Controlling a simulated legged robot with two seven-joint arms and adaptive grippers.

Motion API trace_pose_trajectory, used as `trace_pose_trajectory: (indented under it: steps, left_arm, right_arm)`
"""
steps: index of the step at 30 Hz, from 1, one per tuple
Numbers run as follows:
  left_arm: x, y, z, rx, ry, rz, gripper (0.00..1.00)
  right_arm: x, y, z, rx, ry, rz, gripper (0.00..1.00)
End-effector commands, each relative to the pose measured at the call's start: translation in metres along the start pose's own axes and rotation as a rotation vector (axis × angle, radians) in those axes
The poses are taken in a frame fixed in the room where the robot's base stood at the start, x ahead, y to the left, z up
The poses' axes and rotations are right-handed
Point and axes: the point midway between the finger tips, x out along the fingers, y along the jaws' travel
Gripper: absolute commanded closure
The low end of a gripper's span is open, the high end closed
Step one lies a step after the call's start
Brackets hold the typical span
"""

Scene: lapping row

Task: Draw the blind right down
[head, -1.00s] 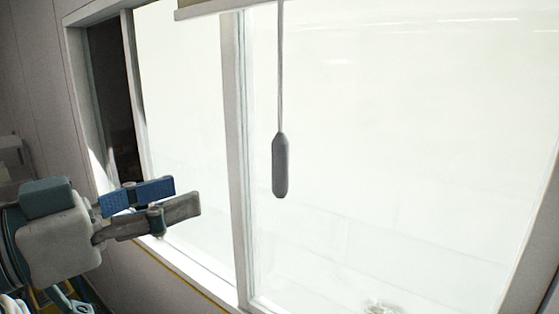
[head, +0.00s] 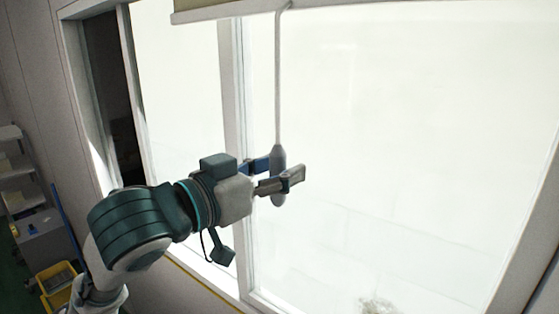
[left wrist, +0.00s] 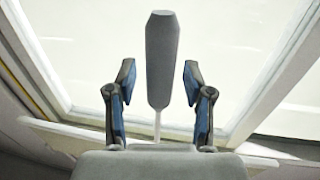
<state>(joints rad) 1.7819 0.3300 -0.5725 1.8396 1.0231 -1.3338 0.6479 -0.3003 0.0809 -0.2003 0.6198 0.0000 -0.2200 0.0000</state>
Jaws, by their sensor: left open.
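The blind (head: 215,8) shows only as its bottom edge at the top of the window in the head view. A cord (head: 278,75) hangs from it and ends in a grey, elongated pull handle (head: 278,158). My left gripper (head: 280,176) is at the handle, with one finger on each side of it. In the left wrist view the handle (left wrist: 161,60) stands between the two fingers (left wrist: 158,95), with a visible gap on both sides. The left gripper is open. My right gripper is not in view.
The window frame (head: 236,130) has an upright bar left of the cord, and a sill runs below it. At the lower left are shelves (head: 20,170) and a yellow crate (head: 57,280). The space right of the handle is clear.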

Motion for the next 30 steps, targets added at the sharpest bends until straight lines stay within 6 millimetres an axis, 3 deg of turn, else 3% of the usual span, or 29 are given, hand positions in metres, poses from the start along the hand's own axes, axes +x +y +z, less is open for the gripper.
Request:
trace_pose_trajectory:
  steps: [10, 16, 17, 25, 30]
  left_arm:
    - [0.005, 0.000, 0.001, 0.000, 0.000, -0.002, 0.48]
    - [0.005, -0.001, 0.001, 0.000, 0.000, -0.002, 0.96]
    - [0.005, -0.001, 0.001, 0.000, 0.000, -0.002, 1.00]
    - [0.006, -0.002, 0.003, -0.001, -0.001, -0.002, 1.00]
    - [0.013, -0.009, 0.021, -0.003, -0.003, -0.003, 1.00]
  right_arm:
    - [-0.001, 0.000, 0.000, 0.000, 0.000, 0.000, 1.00]
    - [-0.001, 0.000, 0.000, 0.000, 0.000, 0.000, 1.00]
    - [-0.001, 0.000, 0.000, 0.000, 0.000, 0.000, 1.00]
    - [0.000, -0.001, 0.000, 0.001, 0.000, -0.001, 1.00]
    - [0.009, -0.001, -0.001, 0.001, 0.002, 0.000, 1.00]
